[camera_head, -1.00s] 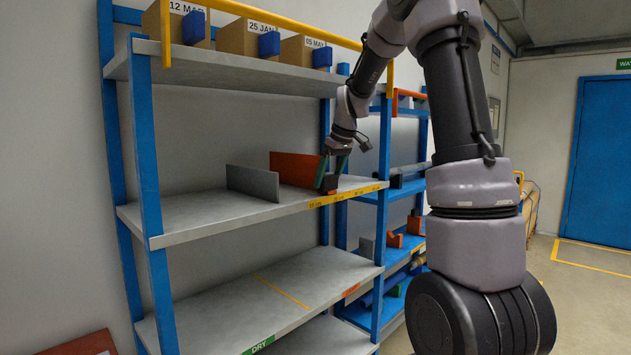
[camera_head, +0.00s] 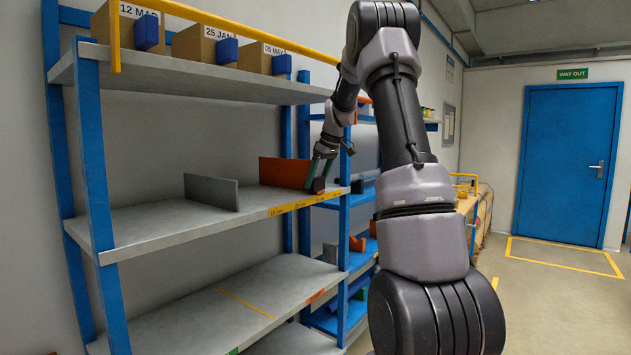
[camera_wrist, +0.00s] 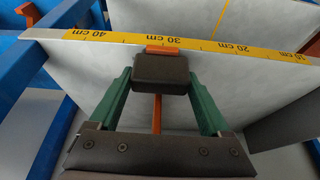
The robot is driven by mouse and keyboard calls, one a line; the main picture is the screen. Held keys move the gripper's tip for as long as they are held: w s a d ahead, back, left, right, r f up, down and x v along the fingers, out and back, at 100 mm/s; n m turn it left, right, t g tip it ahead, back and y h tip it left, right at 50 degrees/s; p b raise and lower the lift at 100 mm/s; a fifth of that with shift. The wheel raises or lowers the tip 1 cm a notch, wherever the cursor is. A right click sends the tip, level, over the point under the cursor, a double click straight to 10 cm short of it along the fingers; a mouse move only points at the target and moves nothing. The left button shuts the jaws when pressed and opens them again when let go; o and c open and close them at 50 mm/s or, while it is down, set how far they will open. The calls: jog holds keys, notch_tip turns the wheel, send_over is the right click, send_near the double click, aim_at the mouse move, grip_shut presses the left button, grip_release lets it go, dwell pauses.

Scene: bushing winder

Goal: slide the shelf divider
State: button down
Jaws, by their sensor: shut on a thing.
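The orange shelf divider (camera_head: 285,172) stands upright on the middle shelf, near its right end. A dark block (camera_wrist: 160,72) is at its front edge, with an orange tab just above it. My gripper (camera_head: 320,176) is at this front end. In the wrist view its two green fingers (camera_wrist: 160,80) are shut on the dark block from both sides. The divider shows edge-on below the block. A grey divider (camera_head: 211,191) stands upright farther left, apart from the orange one.
The middle shelf (camera_head: 150,228) is bare left of the grey divider. Blue posts (camera_head: 92,150) flank the shelf. The upper shelf (camera_head: 200,77) holds labelled boxes with blue blocks, behind a yellow rail. Another rack with orange parts stands to the right.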

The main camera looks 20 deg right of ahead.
grip_release()
jog(key=v, duration=1.1)
jog(key=shift+a, duration=0.1)
